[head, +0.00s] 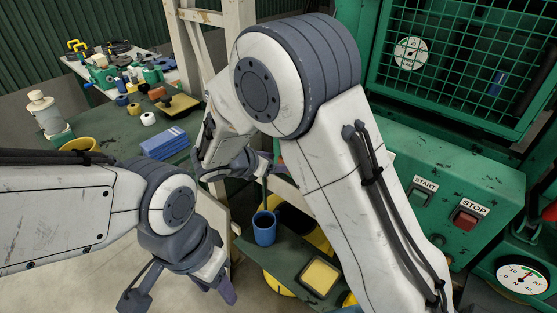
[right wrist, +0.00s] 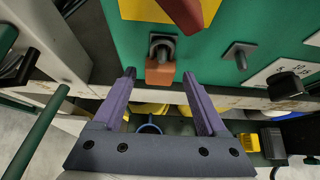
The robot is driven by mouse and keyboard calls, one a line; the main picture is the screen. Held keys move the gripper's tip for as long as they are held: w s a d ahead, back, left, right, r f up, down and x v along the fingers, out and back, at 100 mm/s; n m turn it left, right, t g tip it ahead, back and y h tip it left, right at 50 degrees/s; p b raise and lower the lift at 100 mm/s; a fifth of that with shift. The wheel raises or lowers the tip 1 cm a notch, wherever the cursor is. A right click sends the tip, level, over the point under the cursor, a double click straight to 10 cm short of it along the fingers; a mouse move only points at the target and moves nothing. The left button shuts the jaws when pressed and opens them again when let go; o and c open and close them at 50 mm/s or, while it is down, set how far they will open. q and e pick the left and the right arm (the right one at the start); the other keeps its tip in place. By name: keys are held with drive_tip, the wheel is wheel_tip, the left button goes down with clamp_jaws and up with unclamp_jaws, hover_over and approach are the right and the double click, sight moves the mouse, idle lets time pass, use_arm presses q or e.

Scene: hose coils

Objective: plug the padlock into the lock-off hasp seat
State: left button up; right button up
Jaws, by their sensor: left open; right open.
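In the right wrist view, an orange-brown block with a dark shackle-like top, which looks like the padlock (right wrist: 160,71), hangs against a green panel below a yellow plate. A dark square fitting (right wrist: 161,45) sits at its top; I cannot tell whether this is the hasp seat. My right gripper (right wrist: 159,80) is open, with its two purple fingers pointing toward the block and nothing held between them. In the head view, my right arm hides the right gripper and the padlock. My left gripper (head: 226,291) is low at the left, open and empty.
A red part (right wrist: 187,12) juts out above the block, and a dark square peg (right wrist: 239,54) stands to its right. A green control box (head: 450,190) with START and STOP buttons is at the right. A blue cup (head: 264,230) and yellow-topped tray (head: 320,276) sit below.

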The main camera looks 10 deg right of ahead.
drive_tip(key=shift+p+v, duration=0.4)
drive_tip(key=shift+v, duration=0.4)
drive_tip(key=b+v, duration=0.3)
drive_tip(key=v, duration=0.8)
drive_tip(key=s+f+m+g+y, duration=0.2)
drive_tip(key=s+m+y, duration=0.1)
drive_tip(key=s+m, duration=0.3)
drive_tip(key=s+d+f+m+g+y+b, duration=0.1)
drive_tip(key=s+f+m+g+y, duration=0.1)
drive_tip(key=s+m, duration=0.4)
drive_tip(key=s+f+m+g+y, duration=0.2)
drive_tip(key=s+f+m+y, duration=0.2)
drive_tip(key=s, duration=0.8)
drive_tip(key=shift+d+m+g+y+b, duration=0.25)
drive_tip(key=shift+m+g+y+b, duration=0.15)
drive_tip(key=shift+m, duration=0.8)
